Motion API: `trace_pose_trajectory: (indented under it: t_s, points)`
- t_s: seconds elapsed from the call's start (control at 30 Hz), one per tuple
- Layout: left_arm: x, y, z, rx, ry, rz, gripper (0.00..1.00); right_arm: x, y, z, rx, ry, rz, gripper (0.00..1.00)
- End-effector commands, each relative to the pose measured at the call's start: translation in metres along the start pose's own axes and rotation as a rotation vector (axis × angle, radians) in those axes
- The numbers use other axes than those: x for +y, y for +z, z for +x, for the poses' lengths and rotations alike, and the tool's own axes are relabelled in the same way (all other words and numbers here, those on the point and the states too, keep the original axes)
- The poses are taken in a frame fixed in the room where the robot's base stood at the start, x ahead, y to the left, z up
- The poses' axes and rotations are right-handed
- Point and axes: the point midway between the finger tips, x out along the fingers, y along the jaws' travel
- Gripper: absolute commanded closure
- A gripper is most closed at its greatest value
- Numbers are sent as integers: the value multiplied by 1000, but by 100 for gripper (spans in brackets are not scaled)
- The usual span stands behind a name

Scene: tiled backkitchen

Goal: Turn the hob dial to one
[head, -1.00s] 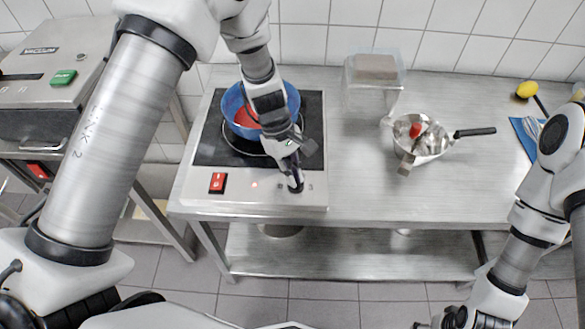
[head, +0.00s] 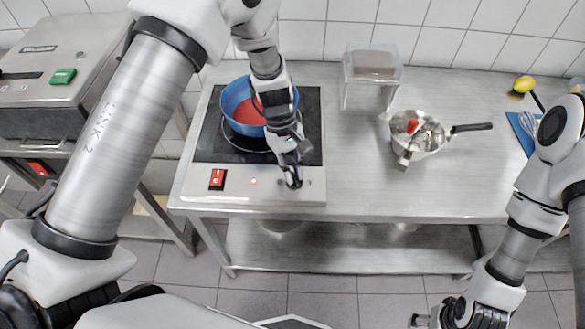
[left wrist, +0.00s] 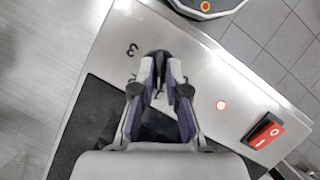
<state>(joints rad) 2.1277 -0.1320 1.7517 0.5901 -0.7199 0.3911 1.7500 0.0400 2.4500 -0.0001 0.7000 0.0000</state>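The hob (head: 205,152) stands on the left part of the steel counter. Its dial (left wrist: 161,56) is a dark knob on the steel front panel, with a printed 3 beside it in the left wrist view. My left gripper (head: 293,183) reaches down to the panel; in the left wrist view its fingertips (left wrist: 161,70) sit on both sides of the dial and seem to press on it. The dial's pointer is hidden. A small red light (head: 254,181) is lit on the panel. My right gripper (head: 438,318) is low at the bottom edge, away from the hob, its fingers unclear.
A blue pan (head: 236,104) with red inside sits on the hob, close to my left arm. A red switch (head: 217,180) is on the panel's left. A steel pan (head: 432,140) and a clear-sided box (head: 373,72) stand right. The counter's front middle is bare.

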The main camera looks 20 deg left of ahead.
Motion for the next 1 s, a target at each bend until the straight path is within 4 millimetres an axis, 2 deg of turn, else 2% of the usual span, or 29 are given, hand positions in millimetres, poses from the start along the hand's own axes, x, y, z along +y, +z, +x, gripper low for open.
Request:
trace_pose_trajectory:
  t_s: [0.33, 0.43, 0.57, 0.8, 0.9, 1.0]
  points:
    - [1, 0, -1, 2, 2, 0, 66, 0, 0, 0, 0, 0, 0, 28]
    - [1, -1, -9, 3, 5, 1, 66, 0, 0, 0, 0, 0, 0, 28]
    - [2, -1, -34, 6, 7, 2, 66, 0, 0, 0, 0, 0, 0, 28]
    - [2, -1, -95, 4, 6, 1, 66, 0, 0, 0, 0, 0, 0, 28]
    - [1, -1, -111, 2, 4, 0, 66, 0, 0, 0, 0, 0, 0, 28]
    - [1, -1, -119, 2, 1, 1, 66, 0, 0, 0, 0, 0, 0, 28]
